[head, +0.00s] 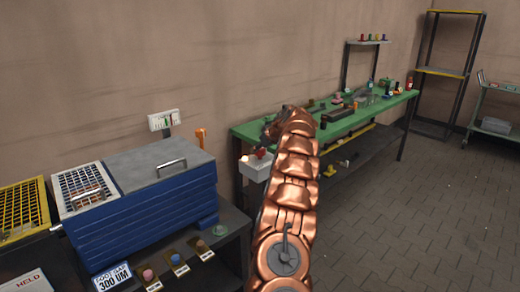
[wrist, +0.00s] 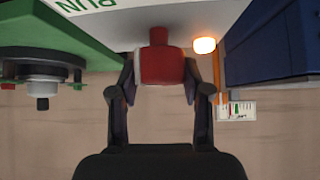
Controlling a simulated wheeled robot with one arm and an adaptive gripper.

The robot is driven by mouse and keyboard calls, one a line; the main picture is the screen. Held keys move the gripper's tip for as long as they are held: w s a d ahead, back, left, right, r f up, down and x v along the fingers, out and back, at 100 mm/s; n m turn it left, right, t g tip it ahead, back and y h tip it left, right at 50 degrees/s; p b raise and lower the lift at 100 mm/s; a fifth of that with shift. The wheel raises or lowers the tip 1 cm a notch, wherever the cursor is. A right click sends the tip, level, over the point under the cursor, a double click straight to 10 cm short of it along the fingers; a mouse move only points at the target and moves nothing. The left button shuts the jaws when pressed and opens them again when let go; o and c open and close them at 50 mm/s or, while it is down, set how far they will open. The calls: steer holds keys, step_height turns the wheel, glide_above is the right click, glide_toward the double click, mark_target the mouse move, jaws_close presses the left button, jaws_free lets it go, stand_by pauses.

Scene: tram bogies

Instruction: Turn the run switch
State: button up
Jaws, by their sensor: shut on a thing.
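The run switch is a red knob (wrist: 161,62) on a pale box (wrist: 120,14), which bears green lettering that reads RUN, inverted in the wrist view. In the head view the box (head: 256,170) stands at the left end of the green bench, with the red knob (head: 262,153) on top. My gripper (wrist: 161,84) is shut on the red knob, one finger on each side. A lit lamp (wrist: 204,45) sits on the box beside the knob. In the head view my copper arm reaches toward the bench, and the fingers cannot be made out.
A green bench (head: 334,131) with several small items runs along the wall. A blue cabinet (head: 140,215) with a grey lid stands at left, an orange post (head: 201,138) behind it. A wall panel (head: 163,120) hangs above.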

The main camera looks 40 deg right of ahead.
steer(key=shift+c, duration=0.9)
